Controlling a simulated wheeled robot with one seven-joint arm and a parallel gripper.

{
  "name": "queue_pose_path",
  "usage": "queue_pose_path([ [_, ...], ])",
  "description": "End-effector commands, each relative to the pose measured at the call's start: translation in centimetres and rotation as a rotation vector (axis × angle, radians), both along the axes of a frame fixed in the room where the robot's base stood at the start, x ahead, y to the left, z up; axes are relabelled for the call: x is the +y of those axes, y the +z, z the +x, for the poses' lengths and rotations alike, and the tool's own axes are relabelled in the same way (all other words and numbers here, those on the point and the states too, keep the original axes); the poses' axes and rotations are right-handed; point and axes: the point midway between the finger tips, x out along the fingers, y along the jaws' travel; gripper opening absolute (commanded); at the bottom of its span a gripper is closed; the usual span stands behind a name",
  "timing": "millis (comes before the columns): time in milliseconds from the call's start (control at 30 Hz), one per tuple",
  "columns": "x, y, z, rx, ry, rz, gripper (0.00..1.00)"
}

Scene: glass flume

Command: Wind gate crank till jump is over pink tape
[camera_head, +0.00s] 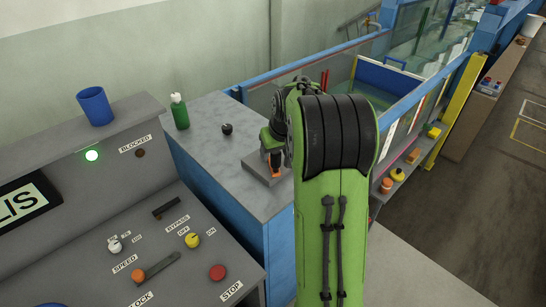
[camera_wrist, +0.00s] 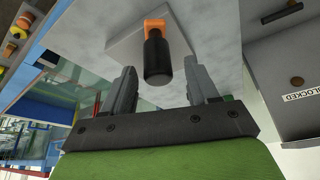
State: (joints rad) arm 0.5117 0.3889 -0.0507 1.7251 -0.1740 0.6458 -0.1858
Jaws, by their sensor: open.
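The crank shows in the wrist view as a black handle (camera_wrist: 157,60) on an orange part (camera_wrist: 154,24), on a pale plate (camera_wrist: 120,40). My gripper (camera_wrist: 160,66) is open, with one finger on each side of the handle and gaps on both sides. How deep the handle sits between them is unclear. In the head view, my gripper (camera_head: 270,138) is over the orange crank piece (camera_head: 275,170) on the grey counter, partly hidden by my arm. The glass flume (camera_head: 425,25) runs behind at the upper right. I cannot make out the jump or pink tape.
A green bottle (camera_head: 180,112) and a black knob (camera_head: 227,129) stand on the counter (camera_head: 215,165) left of my gripper. A control desk with a red stop button (camera_head: 217,272) and a blue cup (camera_head: 95,106) is at left. Shelf items (camera_head: 397,174) sit right of my arm.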

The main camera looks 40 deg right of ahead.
Motion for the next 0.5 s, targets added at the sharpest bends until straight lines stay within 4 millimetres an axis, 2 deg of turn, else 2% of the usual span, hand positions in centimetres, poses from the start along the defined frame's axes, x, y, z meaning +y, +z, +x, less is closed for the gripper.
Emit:
queue_pose_path([
  [33,-0.1,-1.0,0.3,0.004,0.0,0.002,0.59],
  [200,-0.2,-2.5,1.0,0.0,0.002,0.0,0.59],
  [467,-0.2,-2.7,1.1,-0.001,0.001,0.0,0.59],
  [500,-0.2,-2.7,1.1,-0.001,0.001,0.0,0.53],
])
